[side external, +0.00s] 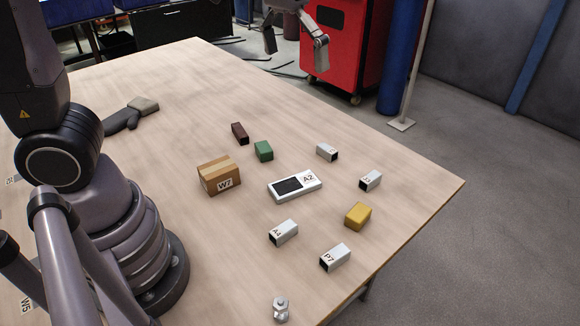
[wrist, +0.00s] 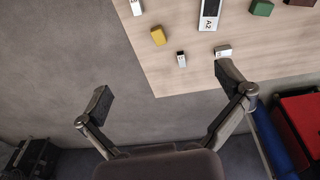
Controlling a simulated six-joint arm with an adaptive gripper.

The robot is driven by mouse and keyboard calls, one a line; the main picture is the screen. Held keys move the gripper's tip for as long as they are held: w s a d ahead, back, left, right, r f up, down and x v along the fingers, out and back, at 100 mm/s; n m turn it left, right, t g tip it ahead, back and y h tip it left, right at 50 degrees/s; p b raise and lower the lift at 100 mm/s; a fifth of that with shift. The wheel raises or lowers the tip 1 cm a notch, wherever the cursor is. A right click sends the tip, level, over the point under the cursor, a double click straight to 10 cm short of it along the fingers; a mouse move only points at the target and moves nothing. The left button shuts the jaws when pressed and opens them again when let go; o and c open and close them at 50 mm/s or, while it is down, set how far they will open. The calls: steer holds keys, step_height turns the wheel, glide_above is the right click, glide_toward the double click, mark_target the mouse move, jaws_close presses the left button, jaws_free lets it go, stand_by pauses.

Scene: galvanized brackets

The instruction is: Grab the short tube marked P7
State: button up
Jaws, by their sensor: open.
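The short tube marked P7 (side external: 335,258) is a pale metal, square, open-ended piece lying near the front right edge of the table in the side view. In the wrist view a pale tube (wrist: 136,7) at the top edge, beyond the yellow block, appears to be the same one; its mark is too small to read. My gripper (side external: 296,46) is open and empty, high at the back, far from the P7 tube. In the wrist view its fingers (wrist: 164,88) are spread wide, with nothing between them.
Similar tubes lie nearby: A4 (side external: 283,232), one at right (side external: 370,181) and one farther back (side external: 327,152). A yellow block (side external: 358,216), A2 device (side external: 294,186), W7 box (side external: 218,176), green block (side external: 264,151), dark brown block (side external: 240,133) and metal fitting (side external: 281,309) share the table (side external: 185,85).

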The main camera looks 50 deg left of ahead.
steer(key=s+a+r+t, duration=0.1)
steer(key=s+a+r, duration=0.2)
steer(key=s+a, duration=0.3)
steer(key=shift+a+t, duration=0.4)
steer(key=shift+a, duration=0.3)
steer(key=s+a, duration=0.1)
steer(key=s, duration=0.1)
steer(key=s+a+t, duration=0.1)
steer(key=s+a, duration=0.1)
steer(key=s, duration=0.1)
steer(key=s+a+f+t, duration=0.1)
steer(key=s+a, duration=0.1)
steer(key=s, duration=0.1)
steer(key=shift+s+a+y, duration=0.2)
steer(key=shift+y, duration=0.2)
steer(key=shift+s+a+f, duration=0.1)
steer(key=shift+s+f, duration=0.05)
steer(key=shift+s, duration=0.1)
steer(key=shift+c, duration=1.1)
steer(key=c, duration=0.4)
steer(key=shift+c, duration=0.3)
